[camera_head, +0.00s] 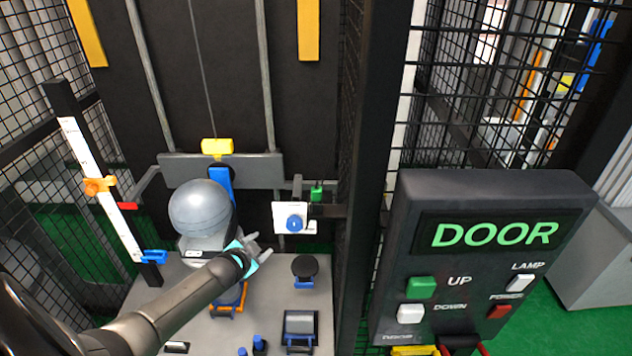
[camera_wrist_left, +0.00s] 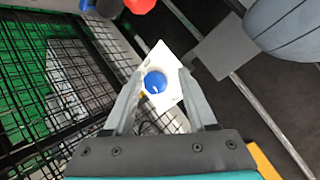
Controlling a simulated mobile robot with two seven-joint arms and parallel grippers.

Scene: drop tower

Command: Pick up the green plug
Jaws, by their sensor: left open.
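The green plug (camera_head: 317,190) is a small green piece in the head view, just above and right of a white plate (camera_head: 283,216) with a blue round knob (camera_head: 294,223). My left gripper (camera_head: 263,247) is open and empty, below and left of the plate, apart from the plug. In the left wrist view, the open fingers (camera_wrist_left: 161,72) frame the white plate and blue knob (camera_wrist_left: 155,82). I cannot make out the green plug in that view. My right gripper is not in view.
A large grey ball (camera_head: 201,208) stands left of the gripper. A black round-topped piece (camera_head: 305,267) is on the grey platform (camera_head: 265,310). A dark post (camera_head: 368,180) and the DOOR panel (camera_head: 475,260) stand to the right. Mesh fencing (camera_head: 30,200) bounds the left side.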

